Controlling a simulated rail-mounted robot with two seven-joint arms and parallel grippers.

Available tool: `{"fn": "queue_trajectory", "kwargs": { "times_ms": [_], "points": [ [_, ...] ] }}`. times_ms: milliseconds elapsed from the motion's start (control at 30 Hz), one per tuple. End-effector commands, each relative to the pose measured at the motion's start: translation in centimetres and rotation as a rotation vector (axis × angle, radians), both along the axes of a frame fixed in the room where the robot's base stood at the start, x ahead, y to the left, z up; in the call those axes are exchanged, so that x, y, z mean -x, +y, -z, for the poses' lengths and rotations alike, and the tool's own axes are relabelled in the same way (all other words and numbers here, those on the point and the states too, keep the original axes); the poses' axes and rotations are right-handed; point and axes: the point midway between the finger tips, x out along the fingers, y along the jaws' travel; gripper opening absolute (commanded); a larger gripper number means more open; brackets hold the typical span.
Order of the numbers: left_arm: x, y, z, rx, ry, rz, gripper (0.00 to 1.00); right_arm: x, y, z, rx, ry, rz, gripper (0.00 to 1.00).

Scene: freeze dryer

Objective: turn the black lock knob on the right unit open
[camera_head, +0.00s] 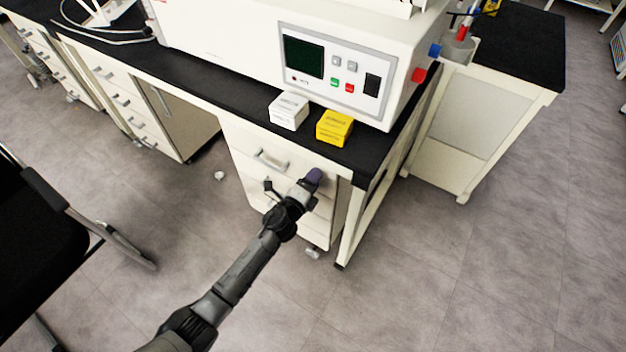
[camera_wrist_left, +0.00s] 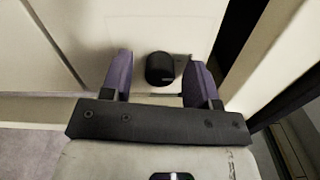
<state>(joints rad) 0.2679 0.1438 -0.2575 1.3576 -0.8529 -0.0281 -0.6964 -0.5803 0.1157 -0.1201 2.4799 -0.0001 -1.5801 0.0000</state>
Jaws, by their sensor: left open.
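The black lock knob (camera_wrist_left: 160,68) shows in the left wrist view, on the pale front of the drawer unit. My left gripper (camera_wrist_left: 158,74) is open, with one purple finger to each side of the knob. Gaps show between the knob and both fingers, wider on the left. In the head view my left gripper (camera_head: 313,178) is at the upper right of the drawer unit (camera_head: 247,146) under the bench, and the knob is hidden there. I cannot tell the knob's turn position. My right gripper is not in view.
A white box (camera_head: 289,111) and a yellow box (camera_head: 334,128) stand on the black bench top above, before the white machine (camera_head: 222,38). A drawer handle (camera_head: 270,161) is left of my gripper. A bench leg (camera_head: 353,225) stands to the right.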

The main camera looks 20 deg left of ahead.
Motion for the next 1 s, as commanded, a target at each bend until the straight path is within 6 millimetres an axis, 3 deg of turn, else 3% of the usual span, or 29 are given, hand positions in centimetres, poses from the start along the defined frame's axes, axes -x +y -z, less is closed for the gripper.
{"fn": "queue_trajectory", "kwargs": {
  "times_ms": [233, 367, 800, 1000],
  "points": [
    [0.2, 0.0, 0.0, -0.001, 0.0, 0.0, 0.55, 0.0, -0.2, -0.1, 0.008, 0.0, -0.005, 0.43],
    [1.3, 0.2, -0.1, 0.0, 0.002, 0.0, 0.55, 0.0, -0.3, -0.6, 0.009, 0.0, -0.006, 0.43],
    [9.4, 1.8, -0.1, 0.0, 0.002, 0.0, 0.55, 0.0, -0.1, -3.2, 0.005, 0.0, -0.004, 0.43],
    [12.1, 2.3, -0.1, 0.001, 0.001, 0.0, 0.55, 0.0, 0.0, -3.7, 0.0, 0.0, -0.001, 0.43]
  ]
}}
